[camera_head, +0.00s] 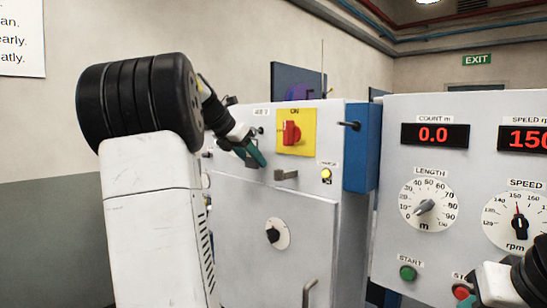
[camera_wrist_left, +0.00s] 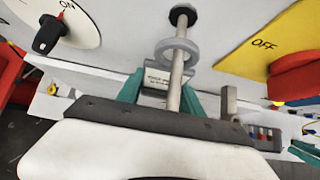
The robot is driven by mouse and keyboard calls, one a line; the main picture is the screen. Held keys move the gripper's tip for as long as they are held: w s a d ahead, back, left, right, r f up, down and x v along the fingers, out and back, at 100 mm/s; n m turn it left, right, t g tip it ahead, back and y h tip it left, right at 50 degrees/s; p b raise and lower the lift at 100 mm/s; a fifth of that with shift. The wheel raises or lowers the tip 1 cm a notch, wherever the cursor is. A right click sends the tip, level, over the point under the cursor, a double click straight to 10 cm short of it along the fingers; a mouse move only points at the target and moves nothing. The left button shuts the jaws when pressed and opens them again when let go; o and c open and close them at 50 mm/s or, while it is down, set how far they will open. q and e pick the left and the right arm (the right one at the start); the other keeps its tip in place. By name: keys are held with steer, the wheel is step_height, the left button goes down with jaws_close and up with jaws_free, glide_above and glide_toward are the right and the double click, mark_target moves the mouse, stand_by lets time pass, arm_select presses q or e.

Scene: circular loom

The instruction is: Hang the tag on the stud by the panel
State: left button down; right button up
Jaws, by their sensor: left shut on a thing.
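My left gripper (camera_head: 250,155) is at the front of the panel (camera_head: 235,190), left of the red switch; its teal fingers also show in the left wrist view (camera_wrist_left: 160,90). It is shut on the tag (camera_wrist_left: 155,80), a small pale plate with print too small to read. The tag's grey ring (camera_wrist_left: 177,52) appears to be around the stud (camera_wrist_left: 175,85), a pale rod with a dark round end. The tag is hard to make out in the head view. Part of my right arm shows at the lower right edge of the head view; its fingers cannot be made out.
A red switch on a yellow plate (camera_head: 296,132) and a metal bracket (camera_head: 286,175) are close to the right of my left gripper. A black knob (camera_head: 273,235) and a handle (camera_head: 310,293) are lower down. A console with dials (camera_head: 430,205) stands at the right.

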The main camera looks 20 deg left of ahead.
arm_select(q)
steer(key=shift+s+a+r, duration=0.1)
steer(key=shift+s+r, duration=0.1)
steer(key=shift+s, duration=0.15)
steer(key=shift+s+a+r, duration=0.1)
steer(key=shift+s, duration=0.15)
steer(key=shift+s+a+r, duration=0.1)
steer(key=shift+s+a, duration=0.2)
steer(key=shift+s, duration=0.45)
steer(key=shift+s+a+r, duration=0.1)
steer(key=shift+s+a, duration=0.25)
steer(key=shift+s, duration=0.45)
steer(key=shift+s+a+r, duration=0.1)
steer(key=shift+s+a, duration=0.2)
steer(key=shift+s, duration=0.45)
